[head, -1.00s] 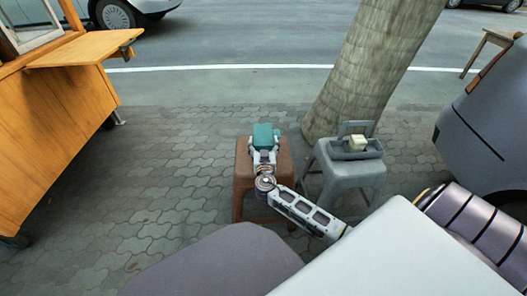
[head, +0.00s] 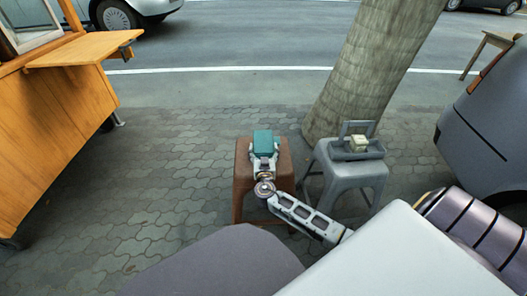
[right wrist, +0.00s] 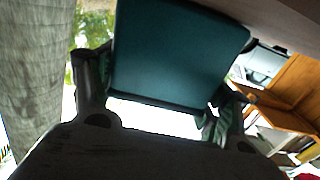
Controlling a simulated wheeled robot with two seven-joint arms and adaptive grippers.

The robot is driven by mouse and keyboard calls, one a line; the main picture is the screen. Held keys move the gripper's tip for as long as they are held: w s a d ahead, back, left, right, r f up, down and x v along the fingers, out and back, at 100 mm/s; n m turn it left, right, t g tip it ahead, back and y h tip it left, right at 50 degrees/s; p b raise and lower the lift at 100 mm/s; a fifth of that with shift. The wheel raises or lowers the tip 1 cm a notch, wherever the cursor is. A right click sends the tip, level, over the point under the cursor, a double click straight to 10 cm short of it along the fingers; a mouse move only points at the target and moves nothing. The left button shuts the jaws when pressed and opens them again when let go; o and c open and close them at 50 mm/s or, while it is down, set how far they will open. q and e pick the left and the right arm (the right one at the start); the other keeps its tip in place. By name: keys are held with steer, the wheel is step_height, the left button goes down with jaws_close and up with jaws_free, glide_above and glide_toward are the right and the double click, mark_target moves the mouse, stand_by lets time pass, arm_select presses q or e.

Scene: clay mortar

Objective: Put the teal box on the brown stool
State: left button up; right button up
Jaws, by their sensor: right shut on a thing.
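The teal box (head: 263,139) is in my right gripper (head: 264,157), over the seat of the brown stool (head: 243,172) in the head view. In the right wrist view the teal box (right wrist: 175,55) fills the upper middle, between the two fingers of my right gripper (right wrist: 155,97). A brownish surface, which looks like the stool seat (right wrist: 285,22), lies along the box's upper edge there. I cannot tell whether the box touches the seat. My arm and gripper hide part of the stool. My left gripper is not in view.
A grey stool (head: 352,172) stands just right of the brown one, bearing a grey tray (head: 342,154) with a pale block (head: 357,143). A tree trunk (head: 365,70) rises behind. A wooden cart (head: 60,125) is at left. Paving between cart and brown stool is clear.

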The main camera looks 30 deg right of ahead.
steer(key=o, duration=1.1)
steer(key=shift+c, duration=0.2)
steer(key=shift+o, duration=0.7)
steer(key=p+v, duration=0.2)
steer(key=v, duration=1)
